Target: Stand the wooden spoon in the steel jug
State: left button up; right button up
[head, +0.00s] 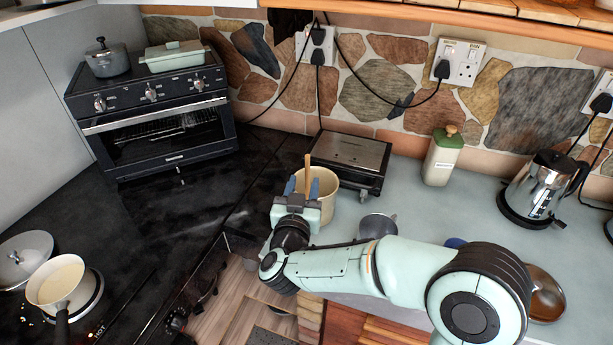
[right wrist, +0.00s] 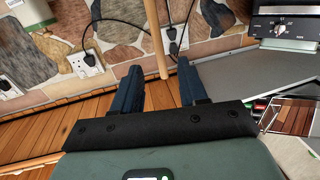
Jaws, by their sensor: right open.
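The wooden spoon (head: 308,172) stands with its handle up in a cream crock (head: 328,202) on the counter; its lower part is hidden. My right gripper (head: 302,187) is at the crock's rim, open, with its blue fingers on either side of the handle. In the right wrist view the handle (right wrist: 156,42) rises between the two fingers, with gaps beside it. A grey steel vessel (head: 377,225), apparently the steel jug, stands right of the crock, partly hidden behind my right arm. My left gripper is not in view.
A black toaster-like grill (head: 350,160) stands behind the crock. A saucepan (head: 63,285) is on the left hob. Counter between jug and bottle is clear.

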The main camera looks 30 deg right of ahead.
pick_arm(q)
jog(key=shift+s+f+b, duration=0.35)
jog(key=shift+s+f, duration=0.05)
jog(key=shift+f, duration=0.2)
pick_arm(e)
jog(key=shift+v, duration=2.65)
